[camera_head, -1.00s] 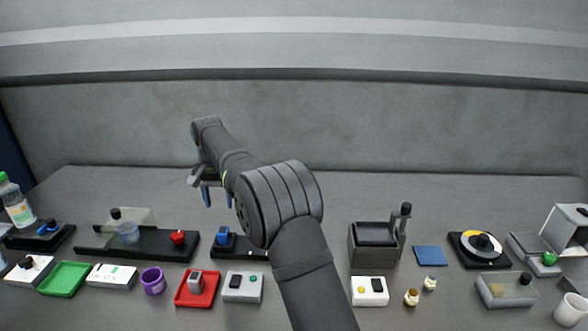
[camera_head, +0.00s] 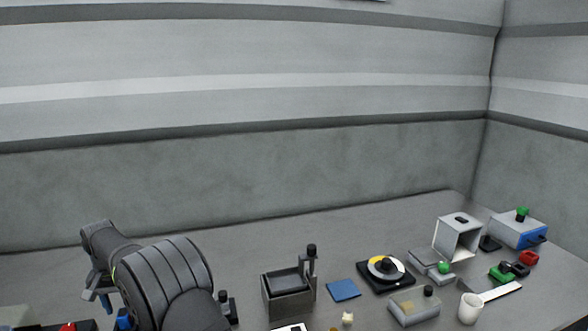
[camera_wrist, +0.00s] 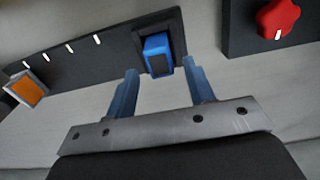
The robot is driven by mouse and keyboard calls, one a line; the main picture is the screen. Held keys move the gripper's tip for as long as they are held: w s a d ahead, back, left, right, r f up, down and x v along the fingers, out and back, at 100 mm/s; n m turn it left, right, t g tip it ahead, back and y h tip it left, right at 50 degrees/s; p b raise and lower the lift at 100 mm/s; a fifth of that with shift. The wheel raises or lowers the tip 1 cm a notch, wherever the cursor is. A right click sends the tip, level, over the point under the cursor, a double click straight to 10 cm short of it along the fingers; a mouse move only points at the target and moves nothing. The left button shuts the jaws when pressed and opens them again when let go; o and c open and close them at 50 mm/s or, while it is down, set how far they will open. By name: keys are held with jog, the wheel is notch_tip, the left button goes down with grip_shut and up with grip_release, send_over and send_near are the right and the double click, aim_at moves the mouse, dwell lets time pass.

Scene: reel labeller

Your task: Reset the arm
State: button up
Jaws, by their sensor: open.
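My gripper (camera_wrist: 160,85) is open, with its two blue fingers apart and nothing held between them in the wrist view. It hangs above the bench, and its blue fingertips also show at the lower left of the head view (camera_head: 98,300). In the wrist view a blue block-like switch (camera_wrist: 157,55) on a black panel (camera_wrist: 100,55) lies just beyond the fingers, apart from them as far as I can tell. My arm rises from the bottom left of the head view and hides part of the bench behind it.
A red knob (camera_wrist: 278,18) on a dark base is at upper right in the wrist view. In the head view, a grey box with a lever (camera_head: 287,295), a blue pad (camera_head: 343,290), a round dial (camera_head: 386,268) and a white cup (camera_head: 470,308) stand right of my arm. The back of the bench is clear.

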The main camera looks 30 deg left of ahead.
aim_at(123, 311)
dwell(0.4)
notch_tip(123, 311, down, 3)
jog(key=shift+r, duration=0.1)
notch_tip(123, 311, up, 11)
notch_tip(123, 311, down, 12)
jog(key=r, duration=0.5)
jog(key=shift+w+d, duration=0.25)
jog(key=shift+w, duration=0.05)
jog(key=w+d+r, duration=0.7)
jog(key=w+d, duration=0.1)
jog(key=s+d+f, duration=0.2)
jog(key=s+d, duration=0.2)
jog(key=d, duration=0.4)
jog(key=s+d+f, duration=0.2)
jog(key=s+d, duration=0.2)
jog(key=d, duration=0.4)
notch_tip(123, 311, down, 10)
jog(key=shift+w+r, duration=0.1)
jog(key=shift+r, duration=0.15)
